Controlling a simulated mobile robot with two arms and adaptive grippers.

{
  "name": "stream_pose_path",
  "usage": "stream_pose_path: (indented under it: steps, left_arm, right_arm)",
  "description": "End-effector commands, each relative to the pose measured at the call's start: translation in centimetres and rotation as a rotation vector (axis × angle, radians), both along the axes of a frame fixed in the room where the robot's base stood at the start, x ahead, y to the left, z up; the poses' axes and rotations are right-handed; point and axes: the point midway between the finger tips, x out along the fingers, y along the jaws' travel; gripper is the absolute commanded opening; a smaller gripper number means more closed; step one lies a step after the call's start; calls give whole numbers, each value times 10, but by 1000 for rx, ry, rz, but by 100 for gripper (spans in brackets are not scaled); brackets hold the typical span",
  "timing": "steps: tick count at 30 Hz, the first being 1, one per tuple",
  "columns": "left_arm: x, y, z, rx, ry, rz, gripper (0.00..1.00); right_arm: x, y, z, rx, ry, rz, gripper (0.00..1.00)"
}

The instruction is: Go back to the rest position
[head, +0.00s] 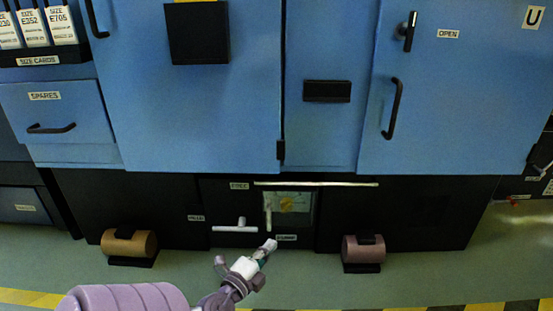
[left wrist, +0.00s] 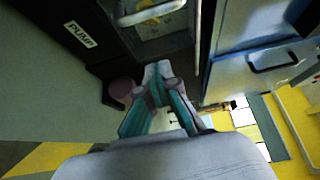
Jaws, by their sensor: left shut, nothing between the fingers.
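My left gripper (head: 268,246) is shut and empty, low in front of the dark base of the blue cabinet. Its fingertips sit just below a small window with a yellow dial (head: 289,203), beside a pale vertical lever (head: 268,210); whether they touch anything I cannot tell. In the left wrist view the closed fingers (left wrist: 158,75) point towards the dark base panel, near a label reading PUMP (left wrist: 80,34). My right gripper is not in either view.
A white T-shaped handle (head: 236,228) and a long pale bar (head: 316,184) are close to my left gripper. A tan roll (head: 128,243) and a brownish-pink roll (head: 363,253) stand on the floor at either side. Black door handles (head: 393,108) stick out above. Green floor (head: 420,275) is open in front.

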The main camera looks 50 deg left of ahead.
Motion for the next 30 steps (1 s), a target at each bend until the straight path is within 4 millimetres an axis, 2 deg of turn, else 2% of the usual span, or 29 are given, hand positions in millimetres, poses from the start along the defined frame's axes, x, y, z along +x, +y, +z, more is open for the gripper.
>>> stream_pose_path:
  steps: [5,13,15,17,20,23,24,26,27,29,30]
  left_arm:
    - [-13,-5,0,0,1,-2,0]
    - [-15,-7,1,-3,-1,-3,0]
    - [-12,-13,5,-29,3,-17,0]
    - [-7,-28,11,-84,9,-49,0]
    - [7,-75,29,-240,20,-155,0]
    - [20,-139,63,-426,8,-317,0]
    - [23,-165,80,-498,-7,-389,0]
    - [26,-201,109,-593,-37,-495,0]
    - [26,-223,130,-653,-63,-565,0]
    - [24,-253,165,-736,-111,-670,0]
    - [21,-272,189,-790,-147,-740,0]
  right_arm:
    - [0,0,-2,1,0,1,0]
    - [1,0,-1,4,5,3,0]
    - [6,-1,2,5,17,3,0]
    - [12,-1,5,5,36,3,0]
    - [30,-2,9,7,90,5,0]
    - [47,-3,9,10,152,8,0]
    - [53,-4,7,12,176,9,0]
    - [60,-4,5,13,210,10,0]
    - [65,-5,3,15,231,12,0]
    - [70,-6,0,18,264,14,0]
    - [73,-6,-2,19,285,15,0]
